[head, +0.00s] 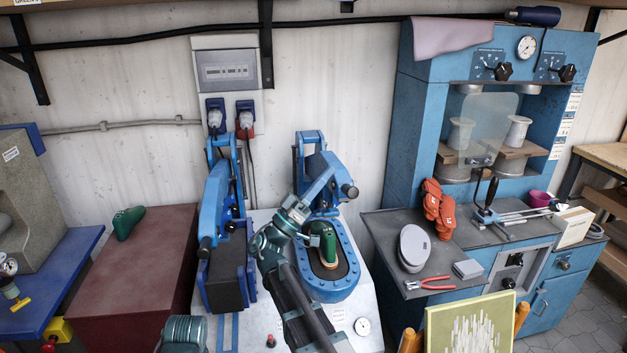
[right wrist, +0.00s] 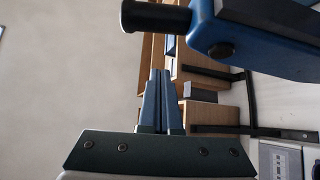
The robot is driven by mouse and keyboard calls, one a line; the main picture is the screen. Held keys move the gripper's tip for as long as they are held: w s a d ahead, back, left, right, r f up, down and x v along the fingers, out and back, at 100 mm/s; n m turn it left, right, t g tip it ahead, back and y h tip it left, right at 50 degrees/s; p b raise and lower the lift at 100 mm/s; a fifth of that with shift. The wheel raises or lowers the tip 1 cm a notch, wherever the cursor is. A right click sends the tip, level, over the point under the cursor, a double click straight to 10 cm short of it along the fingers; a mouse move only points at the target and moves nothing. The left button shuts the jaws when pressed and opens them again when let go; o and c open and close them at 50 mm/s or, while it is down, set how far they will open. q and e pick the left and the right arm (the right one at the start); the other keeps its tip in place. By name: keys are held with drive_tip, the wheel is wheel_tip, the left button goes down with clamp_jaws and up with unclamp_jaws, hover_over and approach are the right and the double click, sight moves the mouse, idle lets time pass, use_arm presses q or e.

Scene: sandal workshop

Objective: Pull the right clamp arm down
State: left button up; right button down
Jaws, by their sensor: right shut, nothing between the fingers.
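The right clamp arm (head: 311,150) is blue and stands raised at the back of the press (head: 262,218). Its black handle (head: 348,190) sticks out to the right; in the right wrist view the handle (right wrist: 155,17) and the blue arm (right wrist: 255,35) fill the top. My right gripper (head: 326,177) is in front of this clamp arm, with its fingertips close to the handle. In the right wrist view its fingers (right wrist: 158,72) are shut and empty, with a gap between them and the handle. My left gripper is out of view.
The left clamp arm (head: 216,196) stands beside it over a dark block (head: 226,270). A green sandal form (head: 324,243) sits inside the blue oval ring (head: 327,290) below the right clamp. A grey bench (head: 390,235) with tools is to the right.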

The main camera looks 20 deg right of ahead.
sight(335, 189)
drive_tip(key=shift+s+d+f+b, duration=0.4)
drive_tip(key=shift+d+f+b, duration=0.15)
drive_tip(key=shift+f+b, duration=0.3)
drive_tip(key=shift+s+d+f+b, duration=0.35)
drive_tip(key=shift+d+f+b, duration=0.2)
drive_tip(key=shift+b, duration=0.4)
drive_tip(key=shift+a+f, duration=0.1)
drive_tip(key=shift+f, duration=0.05)
wheel_tip(335, 189, down, 13)
drive_tip(key=s+b, duration=0.2)
drive_tip(key=b, duration=1.1)
drive_tip(key=shift+s+a, duration=0.3)
